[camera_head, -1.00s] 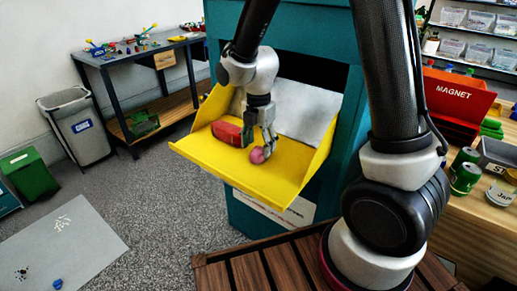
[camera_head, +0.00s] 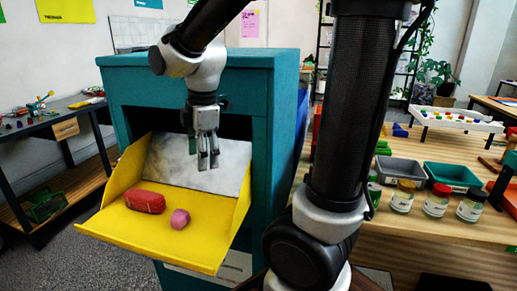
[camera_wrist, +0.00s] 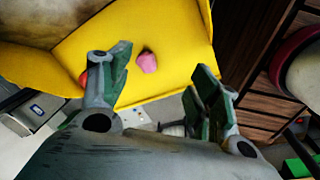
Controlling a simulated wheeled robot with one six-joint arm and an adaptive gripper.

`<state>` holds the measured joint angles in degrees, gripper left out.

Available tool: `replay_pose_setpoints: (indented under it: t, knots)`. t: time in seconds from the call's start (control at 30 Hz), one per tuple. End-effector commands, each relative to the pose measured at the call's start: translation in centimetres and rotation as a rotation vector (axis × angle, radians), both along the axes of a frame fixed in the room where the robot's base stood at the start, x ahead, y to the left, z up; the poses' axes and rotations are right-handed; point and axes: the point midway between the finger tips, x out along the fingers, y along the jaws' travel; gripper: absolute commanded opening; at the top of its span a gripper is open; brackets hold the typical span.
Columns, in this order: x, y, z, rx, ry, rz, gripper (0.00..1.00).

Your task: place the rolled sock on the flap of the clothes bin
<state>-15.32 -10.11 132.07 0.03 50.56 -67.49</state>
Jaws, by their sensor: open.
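The pink rolled sock (camera_head: 180,218) rests on the yellow flap (camera_head: 200,247) of the teal clothes bin (camera_head: 272,92), right of a red bundle (camera_head: 146,201). In the wrist view the sock (camera_wrist: 147,62) lies on the yellow flap (camera_wrist: 175,35), beyond the fingertips and apart from them. My gripper (camera_head: 208,163) is open and empty, above the flap in front of the pale back panel. In the wrist view my gripper (camera_wrist: 162,72) shows its two fingers spread. The red bundle is mostly hidden there behind the left finger.
The flap has raised yellow side walls (camera_head: 237,210). To the right, a wooden table (camera_head: 420,225) holds jars (camera_head: 437,200), a grey bin (camera_head: 400,170) and a green bin (camera_head: 452,176). A dark workbench (camera_head: 60,125) stands at the left.

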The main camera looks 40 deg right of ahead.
Motion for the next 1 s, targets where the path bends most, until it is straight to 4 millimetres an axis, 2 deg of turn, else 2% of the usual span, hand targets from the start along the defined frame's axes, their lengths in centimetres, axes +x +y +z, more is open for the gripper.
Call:
replay_pose_setpoints:
  t: [0.03,0.1,0.2,0.3,0.4,0.57,1.0]
  knots:
    - [-2.0,-2.0,1.6,0.032,-0.036,-0.188,0.62]
    - [-4.7,-4.1,3.0,0.086,-0.073,-0.473,0.62]
    - [-8.5,-6.5,4.1,0.167,-0.118,-0.835,0.62]
    - [-11.4,-8.0,4.6,0.242,-0.151,-1.116,0.62]
    - [-13.3,-8.8,4.7,0.297,-0.170,-1.300,0.62]
    - [-14.3,-9.1,4.6,0.332,-0.178,-1.412,0.62]
    - [-14.3,-9.1,4.6,0.332,-0.178,-1.412,0.62]
